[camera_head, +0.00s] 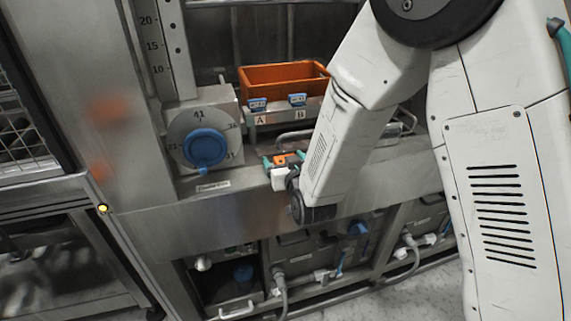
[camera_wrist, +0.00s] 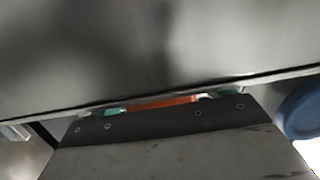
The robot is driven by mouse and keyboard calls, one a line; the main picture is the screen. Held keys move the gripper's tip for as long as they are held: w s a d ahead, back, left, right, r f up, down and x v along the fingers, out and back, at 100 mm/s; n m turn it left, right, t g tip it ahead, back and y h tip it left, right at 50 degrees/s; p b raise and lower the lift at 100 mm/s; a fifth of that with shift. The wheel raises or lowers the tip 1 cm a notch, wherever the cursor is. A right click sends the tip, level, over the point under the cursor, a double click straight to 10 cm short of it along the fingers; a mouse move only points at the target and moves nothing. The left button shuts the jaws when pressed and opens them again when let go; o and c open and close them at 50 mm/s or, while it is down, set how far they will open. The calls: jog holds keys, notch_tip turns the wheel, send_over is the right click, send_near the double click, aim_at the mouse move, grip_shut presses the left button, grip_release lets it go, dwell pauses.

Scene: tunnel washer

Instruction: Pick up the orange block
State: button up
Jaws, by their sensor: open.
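The orange block (camera_head: 279,160) is small in the head view, at the metal ledge in front of the machine. My gripper (camera_head: 284,161) is there too, with teal fingertips showing on both sides of the block. The gripper is open. In the wrist view, a strip of orange, likely the block (camera_wrist: 165,102), shows between the teal tips of my gripper (camera_wrist: 168,104). The gripper's dark body hides most of it. I cannot tell whether the fingers touch the block.
An orange bin (camera_head: 262,73) stands behind, above labels A and B. A dial with a blue knob (camera_head: 205,147) is left of the gripper. A metal handle (camera_head: 293,137) is close behind. A grey metal surface (camera_wrist: 150,50) fills the upper wrist view.

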jog(key=shift+c, duration=0.3)
jog(key=c, duration=1)
jog(key=shift+c, duration=0.2)
jog(key=shift+r, duration=0.15)
